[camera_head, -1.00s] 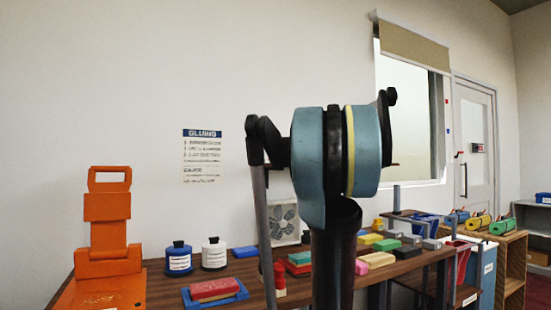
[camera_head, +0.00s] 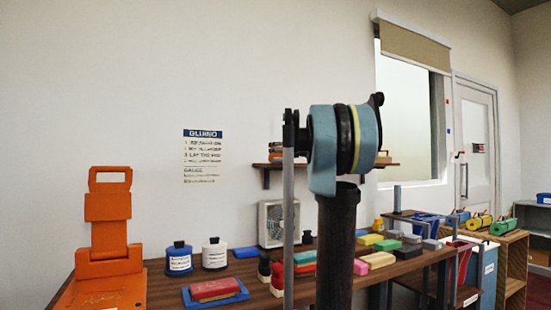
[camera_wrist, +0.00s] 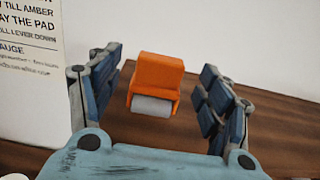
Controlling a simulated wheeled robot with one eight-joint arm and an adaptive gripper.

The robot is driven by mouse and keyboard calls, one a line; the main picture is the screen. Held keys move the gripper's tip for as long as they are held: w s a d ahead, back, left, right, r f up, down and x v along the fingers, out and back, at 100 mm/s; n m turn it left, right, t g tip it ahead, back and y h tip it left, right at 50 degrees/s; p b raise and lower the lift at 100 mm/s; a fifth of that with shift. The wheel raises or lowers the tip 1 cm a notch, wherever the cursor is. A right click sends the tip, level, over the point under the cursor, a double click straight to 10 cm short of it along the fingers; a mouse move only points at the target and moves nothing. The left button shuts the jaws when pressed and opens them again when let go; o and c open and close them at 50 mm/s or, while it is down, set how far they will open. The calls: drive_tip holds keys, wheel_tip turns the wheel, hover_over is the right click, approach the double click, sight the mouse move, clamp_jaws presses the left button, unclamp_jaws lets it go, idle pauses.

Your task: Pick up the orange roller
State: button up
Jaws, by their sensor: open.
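The orange roller (camera_wrist: 157,80) shows in the wrist view, an orange block with a grey cylinder along its near lower edge. It sits on a dark brown wooden surface close to the wall. My gripper (camera_wrist: 161,66) is open, with one dark blue finger to the left of the roller and one to the right. Gaps show on both sides, and nothing is held. In the head view my arm hides the gripper. A small orange thing (camera_head: 275,153) shows on the wall shelf beside my arm there; I cannot tell whether it is the roller.
A wall shelf (camera_head: 392,164) is partly behind my arm. The counter below carries an orange press (camera_head: 108,235), a blue bottle (camera_head: 179,261), a white bottle (camera_head: 214,256), a fan box (camera_head: 272,226) and several coloured blocks. A printed sign (camera_wrist: 28,70) is on the wall.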

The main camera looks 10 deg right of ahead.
drive_tip(key=shift+x, duration=2.55)
drive_tip(key=shift+d+f, duration=0.1)
drive_tip(key=c, duration=1.3)
